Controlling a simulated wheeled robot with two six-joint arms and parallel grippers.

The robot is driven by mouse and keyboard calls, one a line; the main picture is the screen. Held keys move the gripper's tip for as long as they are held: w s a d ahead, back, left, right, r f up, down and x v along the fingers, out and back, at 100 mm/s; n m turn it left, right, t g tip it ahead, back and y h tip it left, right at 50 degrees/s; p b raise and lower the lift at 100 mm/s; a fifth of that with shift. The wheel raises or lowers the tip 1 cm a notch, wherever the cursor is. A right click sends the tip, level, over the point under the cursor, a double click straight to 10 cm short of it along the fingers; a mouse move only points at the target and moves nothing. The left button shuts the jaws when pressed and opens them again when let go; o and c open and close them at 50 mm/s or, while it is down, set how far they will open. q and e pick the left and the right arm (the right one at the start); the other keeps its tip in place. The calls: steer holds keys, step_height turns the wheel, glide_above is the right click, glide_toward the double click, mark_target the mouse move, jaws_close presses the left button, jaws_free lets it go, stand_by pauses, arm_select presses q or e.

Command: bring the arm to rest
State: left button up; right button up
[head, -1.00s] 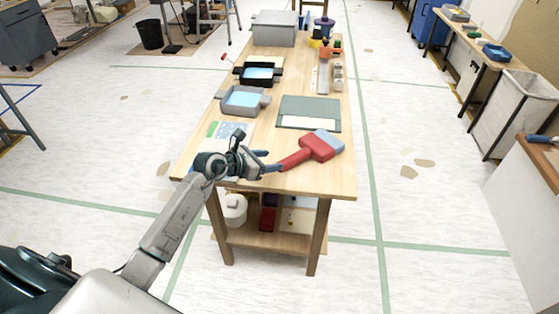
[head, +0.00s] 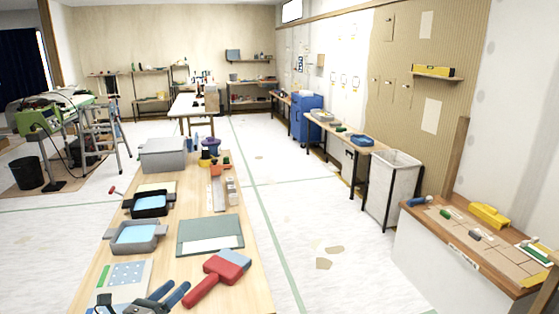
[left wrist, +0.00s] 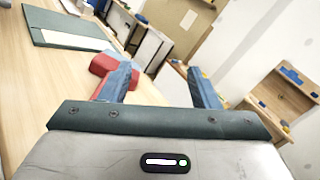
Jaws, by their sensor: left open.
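My left gripper (head: 168,291) is open and empty at the near end of the wooden table (head: 255,290), at the bottom of the head view. Its two blue fingers (left wrist: 162,82) stand well apart in the left wrist view, with nothing between them. A brush-like tool with a red handle and body (head: 222,272) and a blue-grey edge lies on the table just right of the gripper. It also shows in the left wrist view (left wrist: 103,64), partly hidden behind the left finger. My right gripper is not in view.
The table holds a green-grey board (head: 210,236), a grey tray (head: 136,237), a black tray (head: 150,205) and a grey box (head: 163,155). A wood-topped counter (head: 470,244) stands at the right, with a white bin (head: 392,190) behind it.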

arm_select(q)
steer(key=s+a+r+n+t+y, duration=0.2)
steer(key=s+r+n+t+y, duration=0.2)
steer(key=n, duration=0.5)
steer(key=s+a+f+n+g+y, duration=0.2)
steer(key=s+a+f+n+y, duration=0.15)
steer(key=n+y, duration=0.45)
steer(key=s+a+f+n+g+y, duration=0.3)
steer(key=s+a+n, duration=0.15)
steer(key=n, duration=0.65)
steer(key=s+d+f+n+g+h, duration=0.3)
steer(key=s+d+f+n+g, duration=0.25)
steer(key=s, duration=0.45)
steer(key=s+d+f+n+g+h, duration=0.2)
steer(key=s+d+f+g, duration=0.3)
steer(key=s+f, duration=0.4)
steer(key=s+a+f+g, duration=0.1)
steer(key=a+f, duration=0.1)
steer(key=f, duration=1.3)
steer(key=s+a+f+g, duration=0.1)
steer(key=f+g, duration=0.1)
steer(key=f, duration=1.2)
steer(key=s+a+f, duration=0.1)
steer(key=s+f, duration=1.3)
steer(key=f, duration=0.3)
steer(key=shift+a+f+g+h, duration=0.15)
steer(key=shift+a+g+h, duration=0.1)
steer(key=shift+g+h, duration=0.15)
